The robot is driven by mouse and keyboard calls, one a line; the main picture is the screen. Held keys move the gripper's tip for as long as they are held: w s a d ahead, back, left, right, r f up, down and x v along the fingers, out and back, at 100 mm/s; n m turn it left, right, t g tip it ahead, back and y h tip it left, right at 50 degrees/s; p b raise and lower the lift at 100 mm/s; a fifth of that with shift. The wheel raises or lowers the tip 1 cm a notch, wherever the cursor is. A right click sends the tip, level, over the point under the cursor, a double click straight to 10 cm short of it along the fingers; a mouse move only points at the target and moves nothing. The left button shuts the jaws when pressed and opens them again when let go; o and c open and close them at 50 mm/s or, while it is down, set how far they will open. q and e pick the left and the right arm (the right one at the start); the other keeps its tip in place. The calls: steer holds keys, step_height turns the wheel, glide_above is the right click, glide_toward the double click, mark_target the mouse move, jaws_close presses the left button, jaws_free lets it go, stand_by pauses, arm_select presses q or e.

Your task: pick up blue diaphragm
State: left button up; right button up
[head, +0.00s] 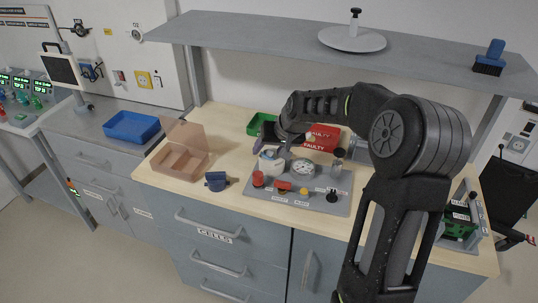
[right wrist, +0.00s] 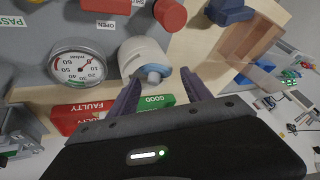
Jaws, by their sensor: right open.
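A blue ring-like piece (right wrist: 168,71), which looks like the blue diaphragm, sits on the end of a white cylinder (right wrist: 143,55) on the test panel. The white cylinder also shows in the head view (head: 270,162), partly under the gripper. My right gripper (right wrist: 158,92) is open, its purple fingers pointing at the blue piece, one on either side. In the wrist view nothing shows clamped between them. In the head view the right gripper (head: 268,142) is small and mostly hidden by its arm. My left gripper is not in view.
The grey panel (head: 290,210) carries a gauge (head: 303,167) and several knobs. A dark blue cup-shaped object (head: 216,181) lies left of it. An open pink box (head: 182,152), a red FAULTY bin (head: 322,138) and a green bin (head: 262,123) surround it. A shelf (head: 290,35) hangs above.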

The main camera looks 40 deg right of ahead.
steer(key=shift+s+a+f, duration=0.15)
steer(key=shift+f, duration=0.4)
steer(key=shift+c, duration=0.9)
steer(key=shift+w+f, duration=0.2)
steer(key=shift+w, duration=0.1)
steer(key=c, duration=0.3)
steer(key=shift+r, duration=0.15)
jaws_close()
steer(key=shift+s+d, duration=0.1)
steer(key=shift+d, duration=0.1)
